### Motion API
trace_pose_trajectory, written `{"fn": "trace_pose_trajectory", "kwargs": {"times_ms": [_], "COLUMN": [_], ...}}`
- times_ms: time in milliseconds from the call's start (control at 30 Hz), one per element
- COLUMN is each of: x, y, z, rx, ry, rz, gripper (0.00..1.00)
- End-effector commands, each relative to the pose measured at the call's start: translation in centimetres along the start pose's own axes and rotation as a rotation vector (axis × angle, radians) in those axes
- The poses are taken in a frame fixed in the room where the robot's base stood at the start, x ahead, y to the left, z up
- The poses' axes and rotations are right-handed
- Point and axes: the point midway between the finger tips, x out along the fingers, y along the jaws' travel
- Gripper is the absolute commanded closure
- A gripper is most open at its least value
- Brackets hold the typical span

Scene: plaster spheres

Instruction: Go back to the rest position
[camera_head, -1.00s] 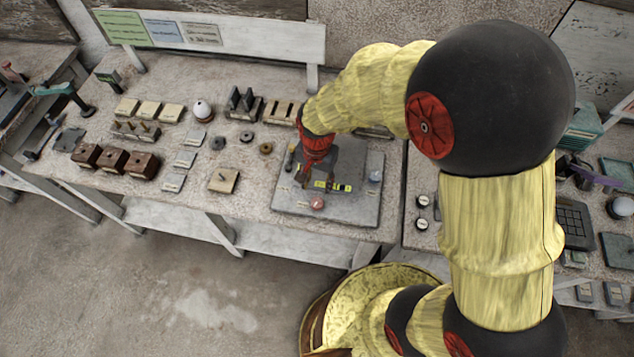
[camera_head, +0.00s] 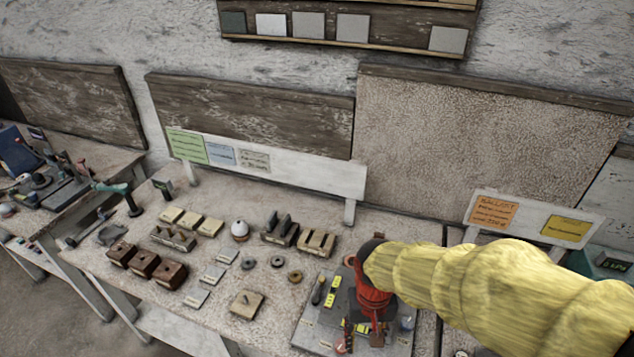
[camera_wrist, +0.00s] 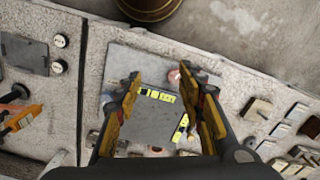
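My arm (camera_head: 490,285) comes in from the right in the head view. My red-and-dark gripper (camera_head: 374,330) is at its end, over a grey board on the worktable. In the wrist view my gripper (camera_wrist: 165,92) has its two fingers well apart. The grey board (camera_wrist: 112,66), with a darker square and yellow-black strips, shows below and between them. I see nothing held between the fingers. In the head view the gripper hides part of the grey board (camera_head: 312,325).
The worktable (camera_head: 225,305) carries wooden blocks (camera_head: 143,263), a white sphere on a stand (camera_head: 240,230) and slotted racks (camera_head: 280,230). Low sign boards (camera_head: 305,170) stand along its back edge. A second bench (camera_head: 65,215) is at the left. A round brass-coloured base (camera_wrist: 150,8) shows at the wrist view's top.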

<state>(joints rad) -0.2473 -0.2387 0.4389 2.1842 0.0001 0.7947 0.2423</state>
Motion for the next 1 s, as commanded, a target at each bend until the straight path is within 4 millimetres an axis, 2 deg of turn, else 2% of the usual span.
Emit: {"fn": "trace_pose_trajectory", "kwargs": {"times_ms": [300, 433, 600, 1000], "x": [-6.8, -8.8, -10.9, -11.2], "y": [4.7, 6.4, 7.8, 8.3], "z": [4.3, 5.8, 6.4, 6.5], "rx": [-0.112, -0.067, -0.015, 0.007], "ry": [0.254, 0.382, 0.508, 0.529], "rz": [-0.020, -0.018, -0.012, -0.007], "gripper": [0.61, 0.61, 0.61, 0.61]}}
